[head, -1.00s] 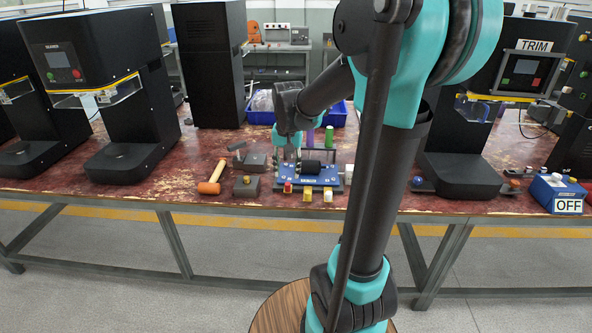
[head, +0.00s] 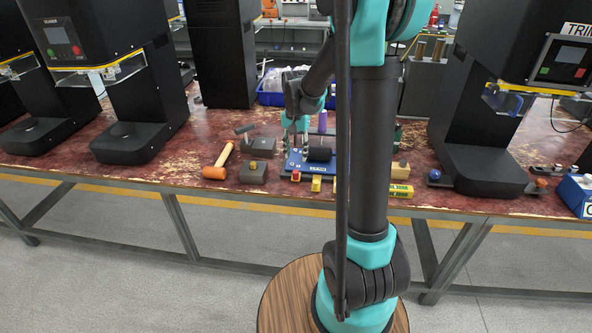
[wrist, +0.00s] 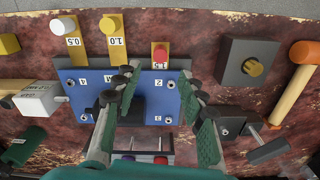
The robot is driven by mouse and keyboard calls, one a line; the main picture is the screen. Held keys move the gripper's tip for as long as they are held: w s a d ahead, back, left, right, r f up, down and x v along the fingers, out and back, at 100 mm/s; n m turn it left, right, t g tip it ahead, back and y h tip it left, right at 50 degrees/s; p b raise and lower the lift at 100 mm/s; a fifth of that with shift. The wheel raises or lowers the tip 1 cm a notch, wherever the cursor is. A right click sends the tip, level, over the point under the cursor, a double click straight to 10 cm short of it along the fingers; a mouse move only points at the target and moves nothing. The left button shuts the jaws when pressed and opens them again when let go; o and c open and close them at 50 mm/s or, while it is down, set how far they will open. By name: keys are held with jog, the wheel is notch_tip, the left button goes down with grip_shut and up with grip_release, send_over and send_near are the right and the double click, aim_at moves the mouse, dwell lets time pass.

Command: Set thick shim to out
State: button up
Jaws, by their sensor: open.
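The 1.5 tab sits close against the plate; the other two stick out farther. The red knob also shows in the head view (head: 296,176). My gripper (wrist: 160,88) is open and empty above the plate, with the red knob beyond its fingertips. My arm hides the fixture's right side in the head view.
An orange-headed mallet (head: 217,165) and a dark block with a brass knob (head: 253,172) lie left of the fixture. A blue bin (head: 272,97) stands behind.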

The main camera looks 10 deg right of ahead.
aim_at(296, 171)
notch_tip(296, 171, down, 8)
jog(key=shift+r, duration=0.15)
dwell(0.3)
grip_shut()
